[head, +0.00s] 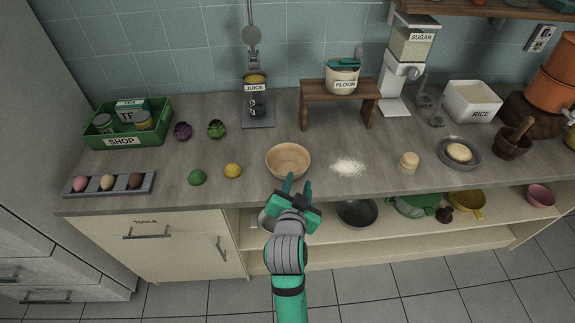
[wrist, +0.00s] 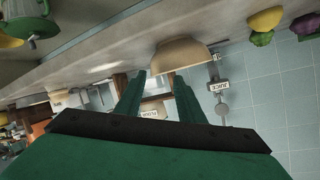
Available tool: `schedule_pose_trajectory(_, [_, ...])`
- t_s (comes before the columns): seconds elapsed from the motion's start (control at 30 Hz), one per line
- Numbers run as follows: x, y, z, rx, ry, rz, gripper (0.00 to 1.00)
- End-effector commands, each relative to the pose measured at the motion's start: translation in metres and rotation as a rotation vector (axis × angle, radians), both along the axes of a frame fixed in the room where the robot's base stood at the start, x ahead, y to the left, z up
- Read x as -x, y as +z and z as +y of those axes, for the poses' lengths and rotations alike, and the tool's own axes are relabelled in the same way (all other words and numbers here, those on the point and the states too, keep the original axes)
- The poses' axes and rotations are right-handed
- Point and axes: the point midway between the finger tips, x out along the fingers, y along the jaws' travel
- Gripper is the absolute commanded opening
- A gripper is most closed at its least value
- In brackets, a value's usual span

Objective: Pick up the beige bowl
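The beige bowl (head: 288,160) stands upright and looks empty near the counter's front edge, in the middle of the head view. My gripper (head: 298,180) is at the bowl's near right side, with its two teal fingers apart and nothing between them. In the wrist view, which is tilted over, the bowl (wrist: 182,54) shows just beyond the fingertips of my gripper (wrist: 157,76). One fingertip comes very close to the bowl's edge; I cannot tell whether they touch.
A yellow lemon (head: 233,171) and a green lime (head: 197,177) lie left of the bowl. A patch of white flour (head: 347,167) is to its right. A wooden stand (head: 339,91) holds the flour jar (head: 343,77) behind. An open shelf with a dark pan (head: 357,214) is below the counter.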

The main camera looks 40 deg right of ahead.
Motion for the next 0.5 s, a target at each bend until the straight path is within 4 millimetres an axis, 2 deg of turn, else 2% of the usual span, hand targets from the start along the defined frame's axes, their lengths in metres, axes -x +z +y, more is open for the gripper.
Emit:
schedule_pose_trajectory(0.17, [-0.004,0.0,-0.016,-0.016,-0.028,-0.007,0.35])
schedule_pose_trajectory(0.3, [-0.016,-0.008,-0.033,-0.015,-0.032,-0.007,0.35])
schedule_pose_trajectory(0.5, [-0.032,-0.015,-0.042,-0.014,-0.024,-0.007,0.35])
